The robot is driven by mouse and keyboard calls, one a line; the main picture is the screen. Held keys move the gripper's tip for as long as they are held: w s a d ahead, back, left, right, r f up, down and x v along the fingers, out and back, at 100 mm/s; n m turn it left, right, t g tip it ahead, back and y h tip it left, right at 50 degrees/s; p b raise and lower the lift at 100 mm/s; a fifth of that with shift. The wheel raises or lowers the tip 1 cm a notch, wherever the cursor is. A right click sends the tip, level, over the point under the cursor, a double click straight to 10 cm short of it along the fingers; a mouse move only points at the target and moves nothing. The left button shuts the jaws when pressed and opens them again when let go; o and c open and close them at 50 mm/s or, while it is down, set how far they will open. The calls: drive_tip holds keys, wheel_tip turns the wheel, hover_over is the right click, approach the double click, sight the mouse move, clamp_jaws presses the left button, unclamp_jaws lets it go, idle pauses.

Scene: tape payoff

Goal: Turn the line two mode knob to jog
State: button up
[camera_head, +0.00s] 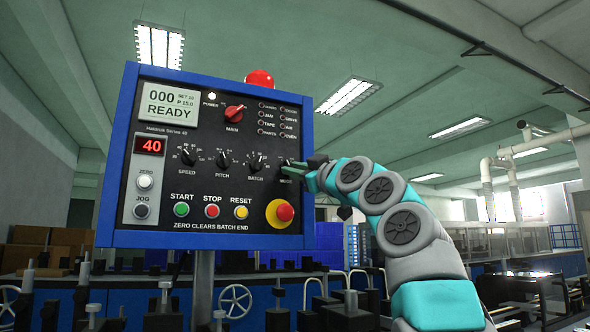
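The mode knob (286,163) is the rightmost of the row of small black knobs on a blue-framed control panel (124,150). Its label is partly covered by my gripper, and its pointer setting cannot be read. My gripper (291,171) reaches in from the right, its fingertips at the mode knob. I cannot tell whether the fingers touch or grip the knob, or how far apart they are. No "line two" marking is legible on the panel.
The speed (188,155), pitch (223,159) and batch (256,161) knobs sit to the left. Below are start, stop and reset buttons and a red emergency stop button (285,212) on yellow, close under my gripper. A red main switch (235,113) is above.

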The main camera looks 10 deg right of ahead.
clamp_jaws()
